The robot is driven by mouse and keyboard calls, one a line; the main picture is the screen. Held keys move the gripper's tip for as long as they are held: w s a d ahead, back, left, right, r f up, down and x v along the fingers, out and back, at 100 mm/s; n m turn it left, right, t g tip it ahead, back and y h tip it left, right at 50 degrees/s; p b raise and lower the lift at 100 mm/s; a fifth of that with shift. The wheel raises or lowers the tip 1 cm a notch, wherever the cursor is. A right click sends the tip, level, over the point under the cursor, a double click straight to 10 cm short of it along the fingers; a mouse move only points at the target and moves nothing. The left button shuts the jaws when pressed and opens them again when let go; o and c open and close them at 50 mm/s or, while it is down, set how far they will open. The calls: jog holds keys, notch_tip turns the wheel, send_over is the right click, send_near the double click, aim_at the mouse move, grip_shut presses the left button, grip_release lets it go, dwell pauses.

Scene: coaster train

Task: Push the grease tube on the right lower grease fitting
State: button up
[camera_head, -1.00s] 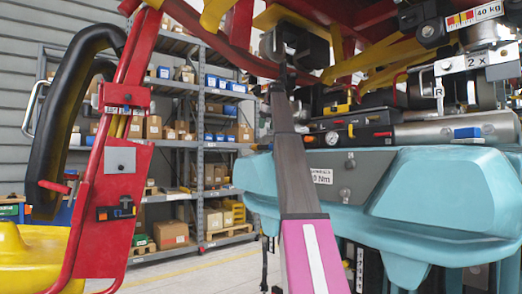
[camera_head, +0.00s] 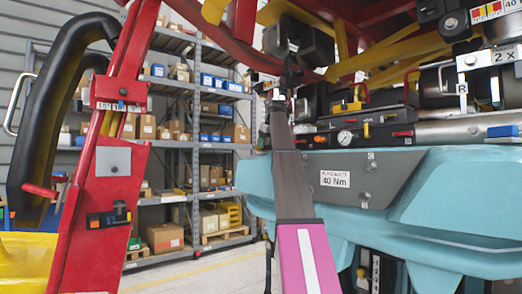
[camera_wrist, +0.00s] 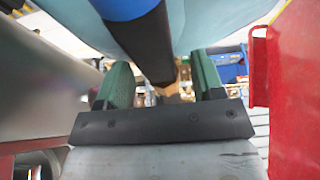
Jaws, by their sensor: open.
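My gripper (camera_wrist: 160,85) shows in the wrist view with two green fingers standing apart. A dark cylinder with a blue band (camera_wrist: 150,40) runs from the top edge down to the gap between the fingers. I cannot tell whether it touches them or whether it is the grease tube. Neither the grease tube nor the right lower grease fitting can be made out for certain in either view. In the head view, my gripper cannot be told apart from the machinery under the train.
The red upright frame (camera_head: 112,160) with a black padded bar (camera_head: 45,100) stands at left. A teal body (camera_head: 450,190) with a 40 Nm plate (camera_head: 335,179) fills the right. A red panel (camera_wrist: 295,90) is close at the wrist view's right. Shelves (camera_head: 195,130) stand behind.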

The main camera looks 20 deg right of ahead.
jog(key=shift+f, duration=0.3)
jog(key=c, duration=1.1)
jog(key=shift+w+r, duration=0.15)
